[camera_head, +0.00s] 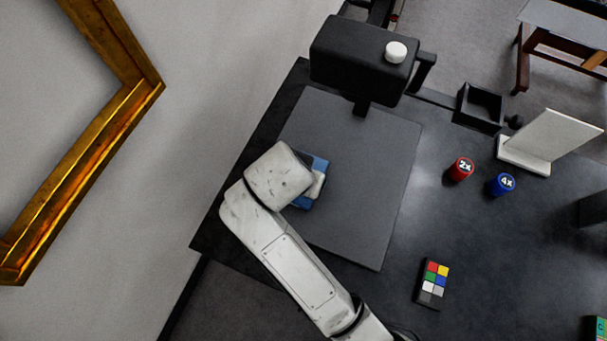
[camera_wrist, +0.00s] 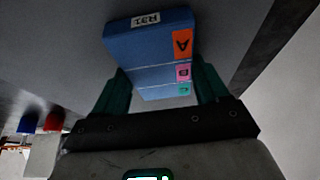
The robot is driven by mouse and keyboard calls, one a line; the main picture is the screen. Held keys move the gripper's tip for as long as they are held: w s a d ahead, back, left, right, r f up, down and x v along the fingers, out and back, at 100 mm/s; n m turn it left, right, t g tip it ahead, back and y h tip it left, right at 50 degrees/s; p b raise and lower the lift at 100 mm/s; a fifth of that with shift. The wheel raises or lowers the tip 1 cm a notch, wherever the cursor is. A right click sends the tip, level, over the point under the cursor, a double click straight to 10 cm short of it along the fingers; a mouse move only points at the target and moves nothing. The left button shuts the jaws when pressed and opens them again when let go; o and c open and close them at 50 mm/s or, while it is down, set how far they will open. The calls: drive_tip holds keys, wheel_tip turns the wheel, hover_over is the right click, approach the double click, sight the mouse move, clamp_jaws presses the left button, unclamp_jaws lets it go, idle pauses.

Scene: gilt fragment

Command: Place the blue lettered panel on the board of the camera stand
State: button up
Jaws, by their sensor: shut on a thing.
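The blue lettered panel (camera_wrist: 150,48) fills the top middle of the wrist view. It has orange, pink and teal tabs marked A, B and C and a white label. My gripper (camera_wrist: 163,88) has its two dark green fingers on either side of the panel and is shut on it. In the head view a blue part of the panel (camera_head: 319,165) shows beside my wrist, which hides the rest and the fingers. It is over the grey board (camera_head: 365,170) of the camera stand (camera_head: 362,62), near its left side. I cannot tell whether panel and board touch.
A red weight (camera_head: 461,169) and a blue weight (camera_head: 502,185) stand right of the board. A colour chart (camera_head: 432,283) lies at the lower right. A black open box (camera_head: 480,107) and a white angled stand (camera_head: 548,142) are further back. A gilt frame (camera_head: 90,140) is at left.

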drive_tip(key=o, duration=1.2)
drive_tip(key=shift+p+v, duration=2.2)
drive_tip(key=shift+v, duration=3.95)
drive_tip(key=shift+w, duration=0.15)
